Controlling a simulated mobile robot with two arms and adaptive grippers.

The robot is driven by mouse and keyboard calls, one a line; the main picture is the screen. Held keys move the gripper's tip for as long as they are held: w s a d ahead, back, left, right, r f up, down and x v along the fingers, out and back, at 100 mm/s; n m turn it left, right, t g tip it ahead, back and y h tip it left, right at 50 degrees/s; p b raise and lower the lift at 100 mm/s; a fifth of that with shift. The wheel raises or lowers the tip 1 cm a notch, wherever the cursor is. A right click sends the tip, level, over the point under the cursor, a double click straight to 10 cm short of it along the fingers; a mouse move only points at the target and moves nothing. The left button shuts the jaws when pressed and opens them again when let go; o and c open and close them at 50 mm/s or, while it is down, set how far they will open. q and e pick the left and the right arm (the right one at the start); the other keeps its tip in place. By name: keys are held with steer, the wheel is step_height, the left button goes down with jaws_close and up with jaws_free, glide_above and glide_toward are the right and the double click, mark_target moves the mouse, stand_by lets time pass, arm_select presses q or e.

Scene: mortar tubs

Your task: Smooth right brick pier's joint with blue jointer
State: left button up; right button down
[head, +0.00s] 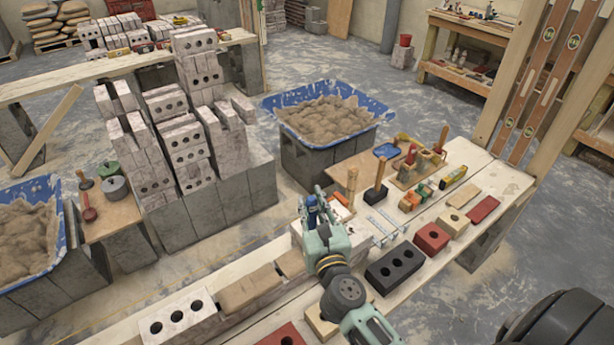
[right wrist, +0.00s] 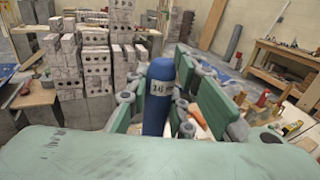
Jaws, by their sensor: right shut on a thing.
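My right gripper (head: 316,208) is shut on the blue jointer (head: 312,202), over the front bench. In the right wrist view the jointer's blue handle (right wrist: 160,95), marked 16, stands up between the fingers; its lower end is hidden. Pale brickwork (head: 359,236) on the bench shows beside and behind my right gripper, which hides part of it. I cannot tell whether the jointer touches a joint there. At the bench's left part lies a pale three-hole brick (head: 177,323), with tan bricks (head: 250,288) in line to its right. My left gripper is not in view.
A black brick (head: 394,267) and a red brick (head: 431,238) lie right of my gripper. Behind are a wooden-handled tool (head: 376,190), a tool board and a spirit level (head: 453,180). Blue mortar tubs (head: 268,103) and tall brick stacks (head: 190,145) stand beyond the bench.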

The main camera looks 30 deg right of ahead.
steer(key=w+d+r+h, duration=0.1)
steer(key=w+d, duration=0.2)
steer(key=w, duration=0.4)
arm_select(q)
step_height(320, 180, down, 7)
steer(key=b, duration=0.7)
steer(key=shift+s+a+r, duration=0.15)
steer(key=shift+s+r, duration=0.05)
arm_select(e)
step_height(320, 180, down, 8)
steer(key=shift+r+m, duration=0.2)
steer(key=shift+m, duration=0.2)
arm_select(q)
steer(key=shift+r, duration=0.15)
arm_select(e)
steer(key=shift+s, duration=0.15)
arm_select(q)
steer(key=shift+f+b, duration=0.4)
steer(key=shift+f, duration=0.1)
arm_select(e)
steer(key=shift+f, duration=0.55)
